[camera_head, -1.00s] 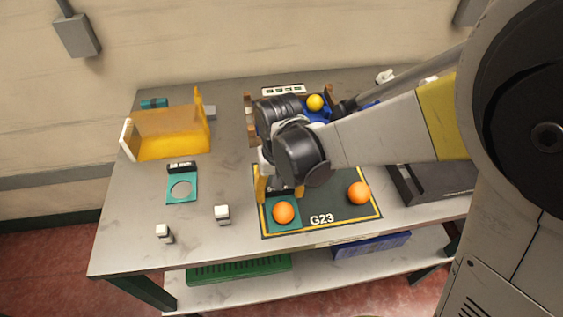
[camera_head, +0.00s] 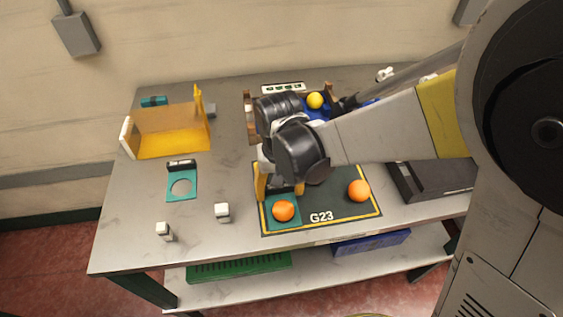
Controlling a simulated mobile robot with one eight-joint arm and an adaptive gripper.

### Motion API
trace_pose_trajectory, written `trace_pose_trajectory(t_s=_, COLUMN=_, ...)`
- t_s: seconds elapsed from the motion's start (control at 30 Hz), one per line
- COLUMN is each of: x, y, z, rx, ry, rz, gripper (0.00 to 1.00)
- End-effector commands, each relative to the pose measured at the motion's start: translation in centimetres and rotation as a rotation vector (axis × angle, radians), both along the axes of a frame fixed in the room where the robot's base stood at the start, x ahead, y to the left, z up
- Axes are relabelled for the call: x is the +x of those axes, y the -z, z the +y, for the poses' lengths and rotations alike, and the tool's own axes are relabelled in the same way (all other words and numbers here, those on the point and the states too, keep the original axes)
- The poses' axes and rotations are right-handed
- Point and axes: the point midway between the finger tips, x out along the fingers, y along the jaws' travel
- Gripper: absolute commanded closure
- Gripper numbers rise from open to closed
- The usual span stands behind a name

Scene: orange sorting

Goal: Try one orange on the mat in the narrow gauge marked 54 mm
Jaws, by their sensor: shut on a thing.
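A dark mat (camera_head: 340,207) with a yellow border and the print G23 lies at the front of the table. One orange (camera_head: 283,211) shows within a teal gauge plate (camera_head: 271,224) over the mat's left part. Whether it has passed through the hole or rests on the rim, I cannot tell. A second orange (camera_head: 358,190) lies on the mat's right. My gripper (camera_head: 280,188) points down behind the first orange, its yellow fingers either side of the gauge's dark upright end, shut on it. The gauge's marking is unreadable. Another teal gauge (camera_head: 173,193) with a round hole lies empty at left.
A yellow chute-like bin (camera_head: 170,146) stands at the back left. A yellow ball (camera_head: 315,101) sits in a blue container behind my arm. A dark tray (camera_head: 430,184) is at right.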

Motion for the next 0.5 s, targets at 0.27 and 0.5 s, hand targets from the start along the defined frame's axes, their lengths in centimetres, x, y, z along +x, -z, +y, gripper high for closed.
trace_pose_trajectory(t_s=0.27, x=0.0, y=-0.9, z=0.0, rx=0.000, ry=0.000, rz=0.000, gripper=0.60)
trace_pose_trajectory(t_s=0.5, x=0.0, y=-2.0, z=0.0, rx=0.000, ry=0.000, rz=0.000, gripper=0.60)
